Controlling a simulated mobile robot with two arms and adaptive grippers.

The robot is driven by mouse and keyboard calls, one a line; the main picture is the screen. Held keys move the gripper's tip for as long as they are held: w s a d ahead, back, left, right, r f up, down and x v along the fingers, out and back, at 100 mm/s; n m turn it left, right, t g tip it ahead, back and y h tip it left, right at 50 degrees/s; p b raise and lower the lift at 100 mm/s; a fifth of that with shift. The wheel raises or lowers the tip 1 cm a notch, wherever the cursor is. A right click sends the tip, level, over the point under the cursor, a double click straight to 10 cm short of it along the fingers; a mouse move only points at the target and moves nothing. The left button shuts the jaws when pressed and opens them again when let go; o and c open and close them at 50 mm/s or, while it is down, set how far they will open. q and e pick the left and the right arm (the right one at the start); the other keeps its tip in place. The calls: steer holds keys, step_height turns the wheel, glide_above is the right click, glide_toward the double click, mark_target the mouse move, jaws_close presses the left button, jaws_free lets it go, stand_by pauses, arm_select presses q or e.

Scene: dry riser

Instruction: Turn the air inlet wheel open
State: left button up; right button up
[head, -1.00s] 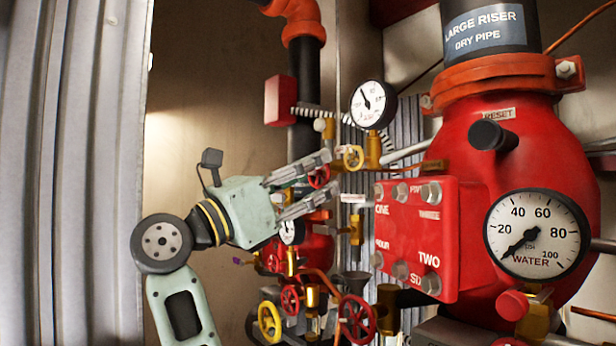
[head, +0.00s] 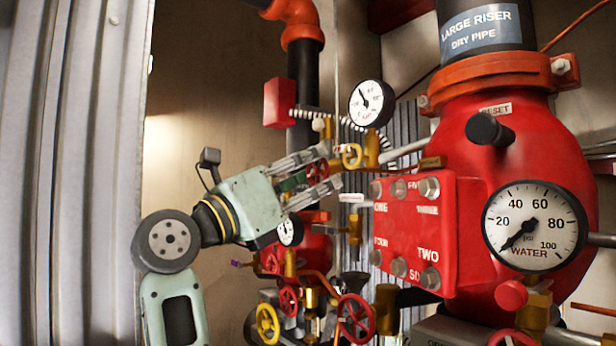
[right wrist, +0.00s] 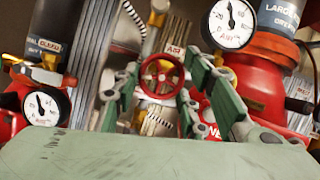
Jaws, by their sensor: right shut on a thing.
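A small red handwheel (head: 317,172) stands among the valves left of the bolted red cover. It also shows in the right wrist view (right wrist: 162,76), below a tag that seems to read AIR (right wrist: 174,50). My right gripper (head: 332,166) reaches it from the left in the head view. Its two fingers lie on either side of the wheel and are shut on its rim, as the right wrist view (right wrist: 162,84) shows. The fingers hide part of the wheel in the head view. My left gripper is not in view.
More red (head: 356,319) and yellow (head: 268,323) wheels are below. The red cover (head: 414,235) and the WATER gauge (head: 533,226) stand right. Bare wall is left.

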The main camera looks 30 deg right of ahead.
steer(key=o, duration=0.8)
steer(key=shift+o, duration=1.3)
steer(key=shift+w+f, duration=0.1)
steer(key=shift+w, duration=0.15)
steer(key=shift+s+r, duration=0.15)
steer(key=shift+r, duration=0.2)
step_height(320, 180, up, 9)
steer(key=shift+r, duration=0.15)
